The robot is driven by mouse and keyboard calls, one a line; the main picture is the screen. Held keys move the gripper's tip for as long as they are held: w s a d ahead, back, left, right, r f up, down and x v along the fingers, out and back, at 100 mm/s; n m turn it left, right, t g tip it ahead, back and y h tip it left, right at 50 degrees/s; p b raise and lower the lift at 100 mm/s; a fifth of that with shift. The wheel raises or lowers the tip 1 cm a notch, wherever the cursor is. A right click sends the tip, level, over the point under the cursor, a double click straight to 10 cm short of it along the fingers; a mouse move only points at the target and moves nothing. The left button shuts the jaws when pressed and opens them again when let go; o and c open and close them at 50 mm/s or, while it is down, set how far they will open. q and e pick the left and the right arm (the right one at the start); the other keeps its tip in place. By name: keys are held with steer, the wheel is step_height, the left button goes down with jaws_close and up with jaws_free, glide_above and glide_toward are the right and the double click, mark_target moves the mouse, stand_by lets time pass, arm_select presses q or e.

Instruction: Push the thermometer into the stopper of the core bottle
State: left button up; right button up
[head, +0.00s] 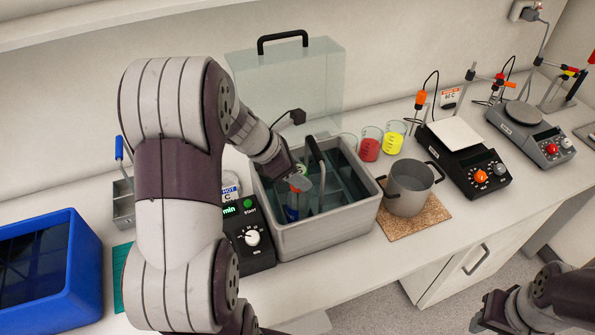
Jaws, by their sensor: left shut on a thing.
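My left gripper (299,182) is inside the near-left part of the grey water bath, pointing down. It is shut on what looks like a small clear bottle (293,211) with blue on it. My own fingers hide the bottle's top, and no thermometer can be clearly made out. My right gripper (484,318) is low at the right, in front of the counter and away from the bath; its jaw opening is unclear.
The grey water bath (330,237) has a clear lid (290,85) standing behind it. A timer box (248,247) stands left of it. Red (369,149) and yellow (393,139) beakers, a pot (408,190) on a cork mat, and hotplates stand right. A blue bin (80,265) is at left.

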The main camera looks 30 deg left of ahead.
arm_select(q)
steer(key=o, duration=1.3)
steer(key=b+v, duration=0.1)
steer(key=v, duration=1.1)
steer(key=shift+s+a+r+b, duration=0.1)
steer(key=shift+r+b, duration=0.2)
steer(key=shift+r, duration=0.05)
